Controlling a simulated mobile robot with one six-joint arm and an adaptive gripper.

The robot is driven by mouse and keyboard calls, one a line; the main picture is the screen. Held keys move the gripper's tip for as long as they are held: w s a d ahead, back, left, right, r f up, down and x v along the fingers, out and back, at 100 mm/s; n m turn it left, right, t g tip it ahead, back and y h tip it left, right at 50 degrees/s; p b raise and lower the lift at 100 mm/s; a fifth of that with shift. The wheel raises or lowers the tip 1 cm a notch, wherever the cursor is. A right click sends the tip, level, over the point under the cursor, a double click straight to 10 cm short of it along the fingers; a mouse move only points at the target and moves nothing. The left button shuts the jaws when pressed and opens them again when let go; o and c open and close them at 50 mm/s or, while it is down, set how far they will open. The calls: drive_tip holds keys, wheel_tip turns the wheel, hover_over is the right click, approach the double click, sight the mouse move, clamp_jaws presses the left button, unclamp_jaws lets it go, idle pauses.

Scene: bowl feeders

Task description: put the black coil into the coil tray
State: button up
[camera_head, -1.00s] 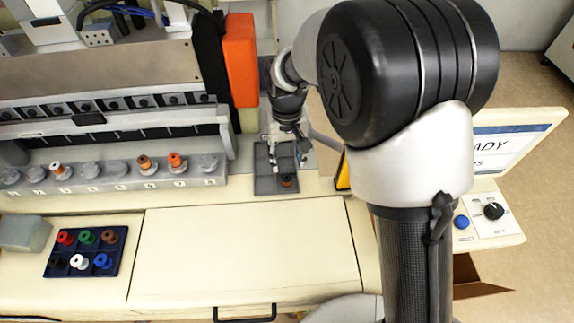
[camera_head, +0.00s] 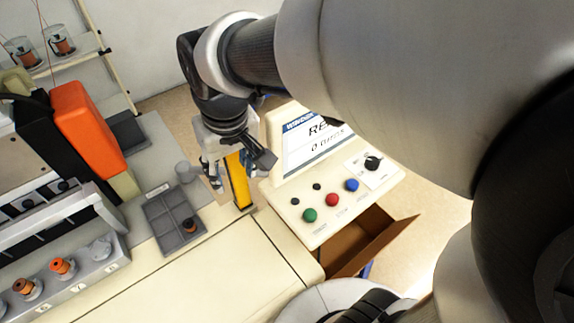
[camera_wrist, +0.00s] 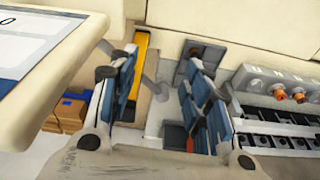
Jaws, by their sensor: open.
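No coil that is clearly black shows in the current views. A grey tray (camera_head: 158,222) with several square compartments lies on the bench in the head view. One dark brown coil (camera_head: 189,226) stands in its front right compartment. The tray also shows at the top of the wrist view (camera_wrist: 212,53), partly behind a finger. My gripper (camera_head: 232,174) is open and empty. In the head view it hangs right of the tray, beside a yellow strip. In the wrist view its blue-padded fingers (camera_wrist: 155,82) are wide apart with nothing between them.
A control panel (camera_head: 330,200) with coloured buttons and a screen (camera_head: 312,142) stands close right of my gripper. An orange block (camera_head: 88,128) is at the left. Orange coils (camera_head: 62,267) sit on the feeder row. An open brown box (camera_head: 365,243) is below the panel.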

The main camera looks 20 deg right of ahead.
drive_tip(key=s+d+r+m+t, duration=0.1)
drive_tip(key=s+d+m+t, duration=0.1)
drive_tip(key=s+d, duration=0.6)
drive_tip(key=s, duration=0.6)
drive_tip(key=shift+d+r+h, duration=0.2)
drive_tip(key=shift+r+h, duration=0.1)
